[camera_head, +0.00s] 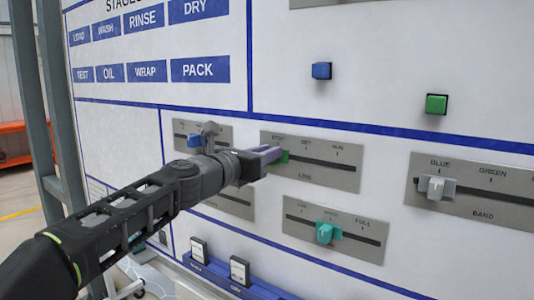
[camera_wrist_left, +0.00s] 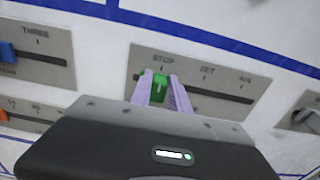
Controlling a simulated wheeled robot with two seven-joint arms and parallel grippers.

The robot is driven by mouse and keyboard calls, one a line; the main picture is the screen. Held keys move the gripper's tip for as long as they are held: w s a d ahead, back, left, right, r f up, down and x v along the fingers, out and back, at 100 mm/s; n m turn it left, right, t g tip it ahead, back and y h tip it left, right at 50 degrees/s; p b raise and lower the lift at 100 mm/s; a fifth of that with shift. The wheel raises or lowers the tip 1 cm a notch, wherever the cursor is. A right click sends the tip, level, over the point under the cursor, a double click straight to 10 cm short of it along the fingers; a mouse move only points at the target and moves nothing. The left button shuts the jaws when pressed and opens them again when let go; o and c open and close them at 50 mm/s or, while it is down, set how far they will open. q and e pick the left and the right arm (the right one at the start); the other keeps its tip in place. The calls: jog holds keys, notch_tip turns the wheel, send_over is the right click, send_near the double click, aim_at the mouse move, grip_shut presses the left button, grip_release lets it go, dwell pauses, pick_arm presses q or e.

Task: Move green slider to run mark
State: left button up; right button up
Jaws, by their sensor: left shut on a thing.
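The green slider (camera_wrist_left: 160,86) sits at the left end of its slot, under the STOP mark, in the left wrist view. Its grey plate (camera_head: 335,173) carries the marks STOP, SET and RUN from left to right, with LINE below. My left gripper (camera_head: 276,155) reaches the plate from the left and is shut on the green slider, one finger on each side of it. The slot to the right of the slider is empty. My right gripper is not in view.
A blue slider (camera_head: 194,141) is on the plate to the left. A teal knob (camera_head: 325,233) is on the plate below, and a grey slider (camera_head: 436,187) is on the BAND plate at right. Blue (camera_head: 321,71) and green (camera_head: 436,104) buttons are above.

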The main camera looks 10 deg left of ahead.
pick_arm(q)
grip_shut()
dwell(0.8)
